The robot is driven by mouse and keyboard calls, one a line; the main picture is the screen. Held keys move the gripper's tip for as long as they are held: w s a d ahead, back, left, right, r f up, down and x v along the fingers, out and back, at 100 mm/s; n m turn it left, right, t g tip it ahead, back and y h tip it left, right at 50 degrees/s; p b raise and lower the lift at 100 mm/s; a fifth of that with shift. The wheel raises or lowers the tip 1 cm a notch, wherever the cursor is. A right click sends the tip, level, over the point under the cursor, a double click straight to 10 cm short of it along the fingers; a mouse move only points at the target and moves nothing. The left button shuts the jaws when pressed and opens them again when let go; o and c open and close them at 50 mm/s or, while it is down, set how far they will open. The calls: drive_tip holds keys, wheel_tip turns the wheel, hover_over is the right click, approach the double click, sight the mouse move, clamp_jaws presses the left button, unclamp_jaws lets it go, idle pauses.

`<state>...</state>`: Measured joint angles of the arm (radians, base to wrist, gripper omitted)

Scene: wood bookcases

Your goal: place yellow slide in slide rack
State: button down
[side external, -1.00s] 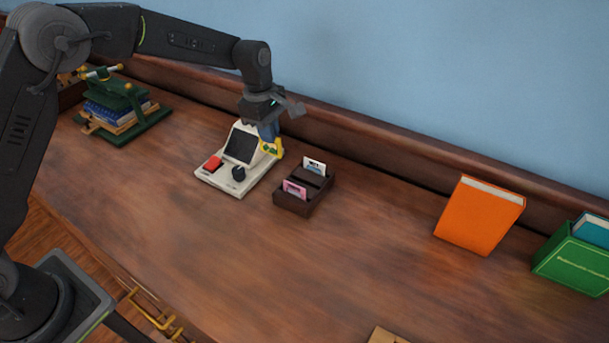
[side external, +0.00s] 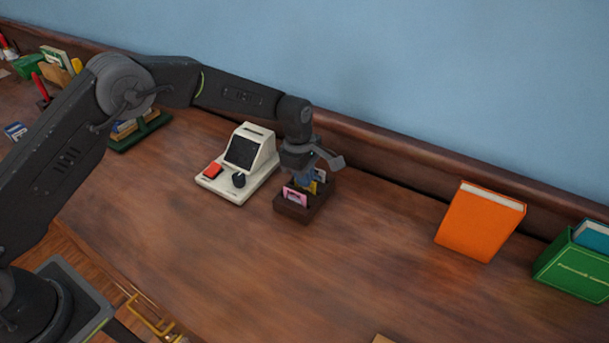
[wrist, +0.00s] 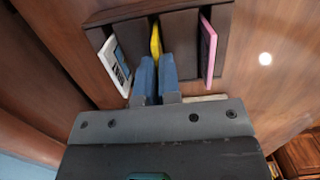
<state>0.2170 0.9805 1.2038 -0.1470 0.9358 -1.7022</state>
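The dark brown slide rack (side external: 292,213) stands on the desk; it also shows in the wrist view (wrist: 178,22). The yellow slide (wrist: 155,38) is at the middle compartment, between a white slide (wrist: 114,62) and a pink slide (wrist: 208,48). Its lower part is in or just above the slot; I cannot tell if it touches the bottom. My gripper (wrist: 157,66) points down over the rack, its two blue fingers closed on the yellow slide's two faces. In the side view my gripper (side external: 306,182) hides most of the yellow slide.
A white slide viewer (side external: 240,163) with a dark screen and red button stands left of the rack. The wooden ledge runs behind. The desk in front of the rack is clear.

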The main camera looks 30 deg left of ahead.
drive_tip(key=c, duration=1.8)
unclamp_jaws()
drive_tip(key=shift+f, duration=0.15)
drive_tip(key=o, duration=0.5)
drive_tip(key=s+a+r+m+t, duration=0.1)
drive_tip(key=s+a+r+m, duration=0.15)
drive_tip(key=r, duration=0.85)
drive_tip(key=s+a+r+m+t, duration=0.1)
drive_tip(key=s+a+r+m, duration=0.2)
drive_tip(key=r, duration=0.8)
drive_tip(key=s+a+r+m+t, duration=0.1)
drive_tip(key=s+a+r+m, duration=0.35)
drive_tip(key=s, duration=0.55)
drive_tip(key=s+a+m+t, duration=0.1)
drive_tip(key=s+m, duration=0.1)
drive_tip(key=s, duration=0.4)
drive_tip(key=s+a+f+m+y, duration=0.1)
drive_tip(key=s+m, duration=0.2)
drive_tip(key=s, duration=0.3)
drive_tip(key=s+a+f+m+t, duration=0.1)
drive_tip(key=s+a+m, duration=0.1)
drive_tip(key=s, duration=0.4)
drive_tip(key=shift+s+m+t, duration=0.1)
drive_tip(key=shift+m+t, duration=0.2)
drive_tip(key=shift+m, duration=0.2)
